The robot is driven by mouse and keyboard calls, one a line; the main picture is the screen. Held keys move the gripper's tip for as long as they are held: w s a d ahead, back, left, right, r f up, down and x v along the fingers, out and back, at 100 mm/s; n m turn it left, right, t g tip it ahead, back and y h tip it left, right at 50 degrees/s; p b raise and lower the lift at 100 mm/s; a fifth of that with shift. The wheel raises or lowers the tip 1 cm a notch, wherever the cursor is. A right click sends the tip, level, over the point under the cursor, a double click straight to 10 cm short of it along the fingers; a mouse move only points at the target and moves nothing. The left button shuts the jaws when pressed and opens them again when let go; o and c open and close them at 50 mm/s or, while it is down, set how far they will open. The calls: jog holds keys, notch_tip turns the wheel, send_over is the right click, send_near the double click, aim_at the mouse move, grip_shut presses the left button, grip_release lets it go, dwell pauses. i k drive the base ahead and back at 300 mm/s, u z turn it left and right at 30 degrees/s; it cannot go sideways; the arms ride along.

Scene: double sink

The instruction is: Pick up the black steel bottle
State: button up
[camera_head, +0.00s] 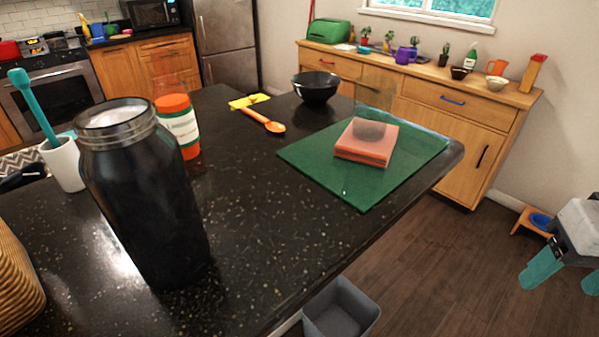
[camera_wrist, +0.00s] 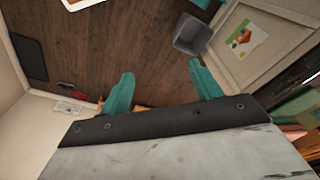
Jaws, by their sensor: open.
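The black steel bottle (camera_head: 146,200) stands upright on the dark speckled counter, large and near at the left of the head view. It has a grey metal neck and a pale top. My gripper (camera_head: 560,281) is at the far right edge of the head view, low and away from the counter, with teal fingers. In the wrist view my gripper (camera_wrist: 158,86) has its two teal fingers spread wide with nothing between them. The bottle is not in the wrist view.
An orange-lidded jar (camera_head: 178,126) stands just behind the bottle, and a white cup (camera_head: 63,164) with a teal brush is to its left. A green board (camera_head: 310,160) bears a pink block. A grey bin (camera_head: 340,308) stands on the floor below the counter edge.

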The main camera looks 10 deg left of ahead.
aim_at(133, 167)
jog(key=k, duration=0.5)
jog(key=z, duration=0.75)
jog(key=i, duration=0.5)
jog(key=u, duration=2.5)
